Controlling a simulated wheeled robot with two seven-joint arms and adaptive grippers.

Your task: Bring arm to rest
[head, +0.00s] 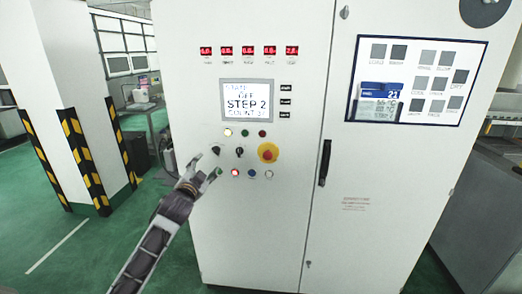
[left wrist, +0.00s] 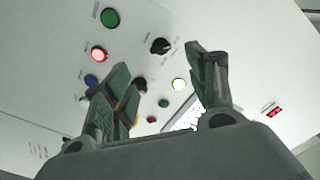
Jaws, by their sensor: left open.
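My left arm comes in from the lower left in the head view, and its left gripper (head: 204,175) is in front of the control cabinet (head: 260,235), by the lower left of its button area. In the left wrist view the left gripper (left wrist: 168,90) has its two fingers spread apart with nothing between them but the panel behind. A lit red button (left wrist: 99,54), a green button (left wrist: 109,17) and a black rotary knob (left wrist: 160,46) show beyond the fingers. Whether a fingertip touches the panel I cannot tell. My right gripper does not show.
A red emergency stop on a yellow base (head: 268,152) sits right of the gripper. The screen (head: 248,101) reads STEP 2. A black door handle (head: 324,163) sticks out farther right. A striped pillar (head: 75,110) stands left, with green floor (head: 85,245) open before it.

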